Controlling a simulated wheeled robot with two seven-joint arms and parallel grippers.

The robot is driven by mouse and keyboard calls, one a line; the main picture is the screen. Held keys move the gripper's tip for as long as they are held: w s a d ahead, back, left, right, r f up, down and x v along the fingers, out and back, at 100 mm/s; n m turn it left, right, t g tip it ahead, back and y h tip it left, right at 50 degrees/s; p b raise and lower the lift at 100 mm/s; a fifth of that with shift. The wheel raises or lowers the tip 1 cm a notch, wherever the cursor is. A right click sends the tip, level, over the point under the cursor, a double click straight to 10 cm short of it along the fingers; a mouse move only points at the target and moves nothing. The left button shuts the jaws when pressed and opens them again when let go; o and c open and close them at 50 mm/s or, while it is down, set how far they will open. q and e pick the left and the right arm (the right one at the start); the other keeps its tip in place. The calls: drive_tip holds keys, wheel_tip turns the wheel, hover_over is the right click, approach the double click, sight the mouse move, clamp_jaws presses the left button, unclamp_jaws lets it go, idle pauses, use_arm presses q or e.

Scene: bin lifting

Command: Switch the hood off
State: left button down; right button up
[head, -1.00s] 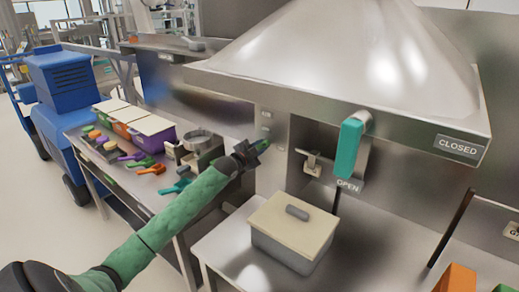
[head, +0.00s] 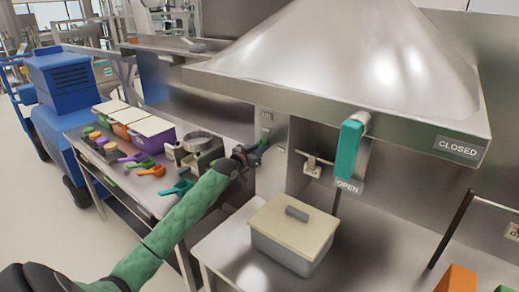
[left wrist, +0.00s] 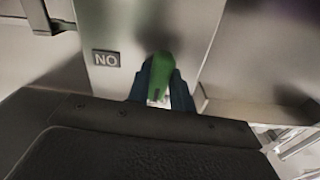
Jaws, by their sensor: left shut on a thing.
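The metal hood (head: 350,55) fills the upper right of the head view. A small green switch (left wrist: 162,72) sits on a grey metal panel in the left wrist view, between the two dark fingers of my left gripper (left wrist: 163,92). A plate with letters that read "ON" upside down (left wrist: 106,58) is beside it. In the head view my left gripper (head: 262,147) is at the narrow panel (head: 270,180) below the hood's left corner, shut on the switch, which it mostly hides. My right gripper is not in view.
A teal handle (head: 348,150) hangs from the hood's front edge, near signs "OPEN" (head: 348,187) and "CLOSED" (head: 457,146). A lidded bin (head: 292,235) stands on the metal table below. Coloured boxes and scoops lie on the left table (head: 120,185).

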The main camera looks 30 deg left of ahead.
use_arm(q)
drive_tip(key=shift+n, duration=0.5)
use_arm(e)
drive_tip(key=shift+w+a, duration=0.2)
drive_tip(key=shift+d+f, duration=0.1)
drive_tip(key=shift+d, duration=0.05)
use_arm(q)
drive_tip(key=c, duration=1.2)
unclamp_jaws()
drive_tip(key=shift+c, duration=0.2)
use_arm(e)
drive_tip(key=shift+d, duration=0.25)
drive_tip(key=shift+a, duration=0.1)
use_arm(q)
drive_tip(key=s+b, duration=0.3)
drive_tip(key=s, duration=0.4)
drive_tip(key=shift+s+a, duration=0.3)
drive_tip(key=shift+s, duration=0.05)
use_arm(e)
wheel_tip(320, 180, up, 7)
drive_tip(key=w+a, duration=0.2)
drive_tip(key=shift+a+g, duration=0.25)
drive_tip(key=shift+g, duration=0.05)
